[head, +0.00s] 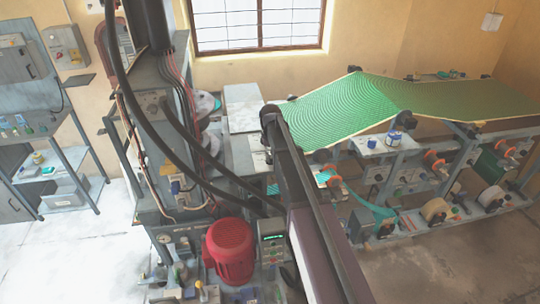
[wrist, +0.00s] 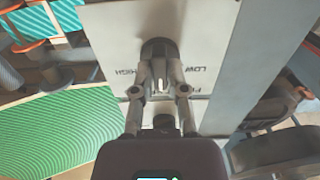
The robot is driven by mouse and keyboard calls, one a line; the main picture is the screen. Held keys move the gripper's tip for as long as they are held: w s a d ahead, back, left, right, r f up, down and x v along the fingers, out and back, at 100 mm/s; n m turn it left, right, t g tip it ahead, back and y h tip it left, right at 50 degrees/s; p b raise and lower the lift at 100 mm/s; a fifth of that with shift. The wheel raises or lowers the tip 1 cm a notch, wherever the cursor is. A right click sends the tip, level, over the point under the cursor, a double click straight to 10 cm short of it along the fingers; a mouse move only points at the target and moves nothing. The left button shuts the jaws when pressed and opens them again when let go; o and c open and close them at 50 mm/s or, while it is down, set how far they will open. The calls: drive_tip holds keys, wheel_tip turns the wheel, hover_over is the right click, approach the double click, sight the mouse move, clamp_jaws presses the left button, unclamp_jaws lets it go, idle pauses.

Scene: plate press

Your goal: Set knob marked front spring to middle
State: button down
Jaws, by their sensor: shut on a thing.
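In the wrist view a dark round knob (wrist: 157,47) sits on a pale panel (wrist: 205,25). The panel shows upside down, with LOW printed to the right of the knob and HIGH to the left. Part of another label, starting with F, shows below the knob and is mostly covered by my gripper. My gripper (wrist: 161,78) is shut on the knob, with one finger on each side. A small pale mark shows between the fingers, but I cannot tell the knob's setting. In the head view my arm hides the knob and gripper.
In the wrist view a green patterned sheet (wrist: 65,130) lies left of the panel. It also stretches over the machine in the head view (head: 350,105). A red motor (head: 230,252) stands low near my arm. A shelf rack (head: 60,170) stands at the left.

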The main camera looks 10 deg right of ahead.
idle(0.3)
drive_tip(key=c, duration=0.7)
unclamp_jaws()
drive_tip(key=shift+o, duration=0.2)
